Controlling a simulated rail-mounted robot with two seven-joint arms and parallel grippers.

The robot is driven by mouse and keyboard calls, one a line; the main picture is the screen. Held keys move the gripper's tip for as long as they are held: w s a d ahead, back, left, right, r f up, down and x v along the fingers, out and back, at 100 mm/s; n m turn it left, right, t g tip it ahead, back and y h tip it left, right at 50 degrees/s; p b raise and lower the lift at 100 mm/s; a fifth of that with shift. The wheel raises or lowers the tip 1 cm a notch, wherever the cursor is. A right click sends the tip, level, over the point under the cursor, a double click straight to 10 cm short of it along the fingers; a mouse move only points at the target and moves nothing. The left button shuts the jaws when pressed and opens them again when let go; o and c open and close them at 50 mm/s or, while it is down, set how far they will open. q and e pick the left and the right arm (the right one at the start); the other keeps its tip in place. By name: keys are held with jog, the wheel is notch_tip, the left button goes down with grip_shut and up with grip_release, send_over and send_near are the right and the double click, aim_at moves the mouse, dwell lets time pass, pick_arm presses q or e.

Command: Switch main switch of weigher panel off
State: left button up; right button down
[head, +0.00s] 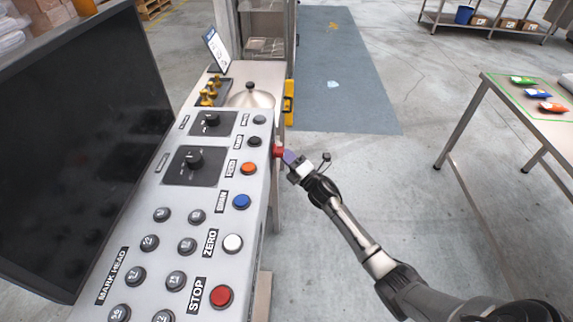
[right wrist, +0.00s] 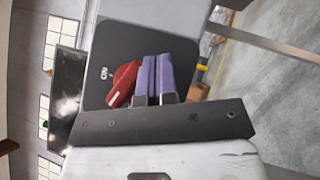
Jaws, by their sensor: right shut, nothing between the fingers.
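The weigher panel (head: 215,180) is a light grey sloped console with a black screen at its left. Its main switch is a red knob (head: 278,152) on the right side face; in the right wrist view the red knob (right wrist: 123,84) sits on a black plate (right wrist: 190,50) with small white lettering. My right gripper (head: 290,157) is just right of the knob. Its purple fingers are together and empty, directly beside the red knob in the right wrist view (right wrist: 153,77). I cannot tell whether they touch it. My left gripper is not in view.
The panel top carries black dials (head: 195,160) and several push buttons, including a red STOP button (head: 222,296). A metal dome (head: 250,97) stands behind it. A table with coloured packets (head: 553,106) is at right. The floor between is clear.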

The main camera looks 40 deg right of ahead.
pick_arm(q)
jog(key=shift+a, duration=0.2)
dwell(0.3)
pick_arm(e)
jog(key=shift+s, duration=0.1)
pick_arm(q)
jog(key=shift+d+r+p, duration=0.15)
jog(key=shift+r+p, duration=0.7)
pick_arm(e)
jog(key=v, duration=1.3)
jog(key=shift+s, duration=0.3)
jog(key=shift+f, duration=0.1)
